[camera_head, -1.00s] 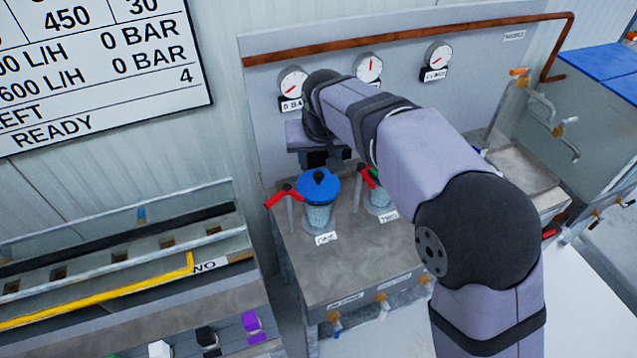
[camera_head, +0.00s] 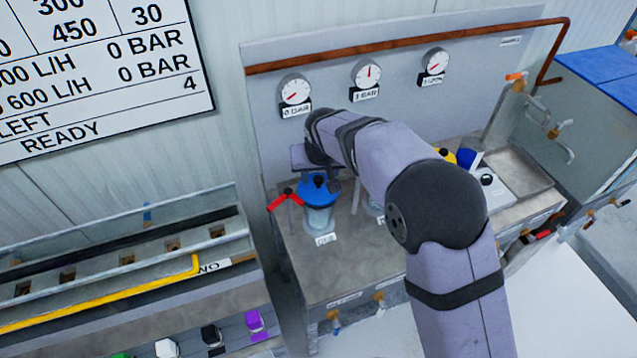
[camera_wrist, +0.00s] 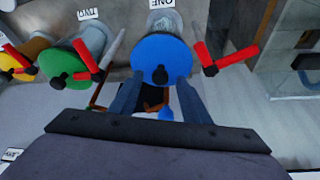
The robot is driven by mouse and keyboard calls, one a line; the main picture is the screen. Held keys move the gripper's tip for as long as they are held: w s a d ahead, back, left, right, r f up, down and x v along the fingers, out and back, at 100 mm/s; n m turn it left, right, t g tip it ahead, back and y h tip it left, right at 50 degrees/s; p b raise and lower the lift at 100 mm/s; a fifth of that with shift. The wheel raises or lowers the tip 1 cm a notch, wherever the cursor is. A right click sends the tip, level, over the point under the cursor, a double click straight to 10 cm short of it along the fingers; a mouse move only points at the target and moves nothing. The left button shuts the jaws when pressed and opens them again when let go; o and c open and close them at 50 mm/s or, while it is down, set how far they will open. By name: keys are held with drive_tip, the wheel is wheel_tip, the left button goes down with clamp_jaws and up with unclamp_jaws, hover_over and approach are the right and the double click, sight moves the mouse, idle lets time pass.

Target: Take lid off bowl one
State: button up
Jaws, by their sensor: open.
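Bowl one (camera_head: 319,219) is a clear bowl labelled ONE, standing on the metal bench. Its round blue lid (camera_head: 318,187) with a black knob is on top. In the wrist view the blue lid (camera_wrist: 162,60) is at the centre, with its knob (camera_wrist: 160,76) facing me. My gripper (camera_wrist: 160,82) is open, its two fingers reaching toward the lid, one on each side of the knob. I cannot tell whether they touch it. In the head view my wrist is just behind and above the lid, and the fingertips are hard to make out.
A red-handled valve (camera_head: 284,201) stands left of bowl one; it shows right of the lid in the wrist view. Bowl two (camera_wrist: 92,40) with a green lid (camera_wrist: 62,64) and red handle is close beside. Gauges (camera_head: 295,90) line the panel behind.

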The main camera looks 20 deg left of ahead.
drive_tip(key=shift+w+f, duration=0.1)
drive_tip(key=shift+f, duration=0.05)
clamp_jaws()
